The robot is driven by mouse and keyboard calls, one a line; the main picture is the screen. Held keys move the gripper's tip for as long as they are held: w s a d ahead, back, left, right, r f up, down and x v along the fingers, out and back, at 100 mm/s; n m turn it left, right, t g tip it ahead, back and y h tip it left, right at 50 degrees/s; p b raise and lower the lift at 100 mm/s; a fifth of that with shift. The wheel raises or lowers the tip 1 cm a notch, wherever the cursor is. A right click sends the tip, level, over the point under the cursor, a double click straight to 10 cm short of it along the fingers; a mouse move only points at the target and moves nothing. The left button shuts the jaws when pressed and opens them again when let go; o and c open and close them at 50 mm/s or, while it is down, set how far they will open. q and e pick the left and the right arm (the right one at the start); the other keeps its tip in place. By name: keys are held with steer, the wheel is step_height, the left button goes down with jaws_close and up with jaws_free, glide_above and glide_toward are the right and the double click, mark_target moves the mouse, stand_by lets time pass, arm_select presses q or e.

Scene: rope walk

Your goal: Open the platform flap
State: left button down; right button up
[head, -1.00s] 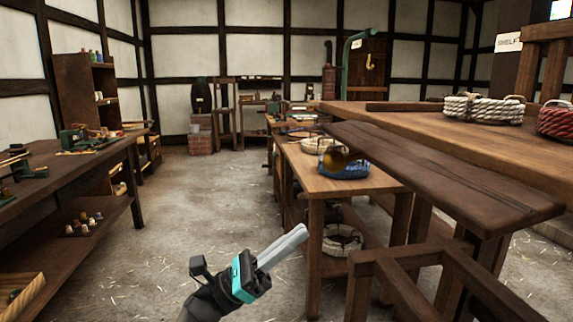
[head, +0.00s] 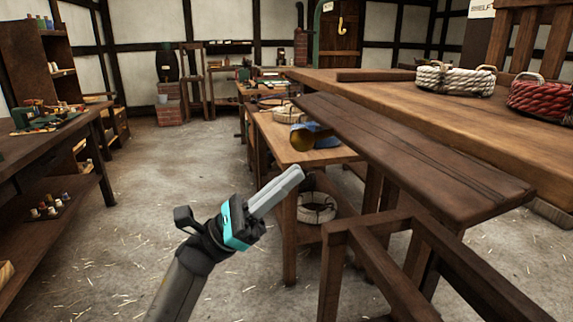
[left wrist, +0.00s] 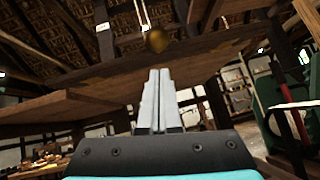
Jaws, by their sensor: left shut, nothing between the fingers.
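The platform (head: 470,110) is a broad brown wooden top at the right in the head view. A long dark plank, which looks like the flap (head: 420,165), runs along its near side, sloping down toward me. A round brass knob (head: 300,139) shows by the plank's left edge; whether it is fixed to it I cannot tell. My left gripper (head: 290,182) is shut and empty, left of the plank and apart from it. In the left wrist view its fingers (left wrist: 158,85) point toward a dark board overhead, with the brass knob (left wrist: 157,40) beyond the tips. My right gripper is not in view.
A lower wooden table (head: 285,145) with rope coils stands left of the plank. A wooden frame (head: 390,265) stands in front of it. White (head: 455,78) and red (head: 535,98) rope coils lie on the platform. A workbench (head: 60,160) is at left; open floor lies between.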

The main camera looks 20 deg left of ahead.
mark_target(292, 145)
arm_select(q)
steer(key=shift+s+d+r, duration=0.1)
steer(key=shift+s+r, duration=0.1)
steer(key=shift+r, duration=1)
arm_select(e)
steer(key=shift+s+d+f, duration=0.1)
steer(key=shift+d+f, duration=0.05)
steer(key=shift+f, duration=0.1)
arm_select(q)
steer(key=shift+r, duration=0.1)
steer(key=p, duration=0.1)
steer(key=r+y+p, duration=0.2)
steer(key=shift+s+a+r+n, duration=0.15)
steer(key=shift+s+a+n, duration=0.1)
steer(key=shift+a+n, duration=0.1)
steer(key=r+p, duration=0.1)
steer(key=y+p, duration=0.1)
steer(key=r+y+p, duration=0.1)
steer(key=shift+s+a+r+n+p, duration=0.15)
steer(key=shift+a+r+n+p, duration=0.15)
steer(key=shift+p, duration=0.1)
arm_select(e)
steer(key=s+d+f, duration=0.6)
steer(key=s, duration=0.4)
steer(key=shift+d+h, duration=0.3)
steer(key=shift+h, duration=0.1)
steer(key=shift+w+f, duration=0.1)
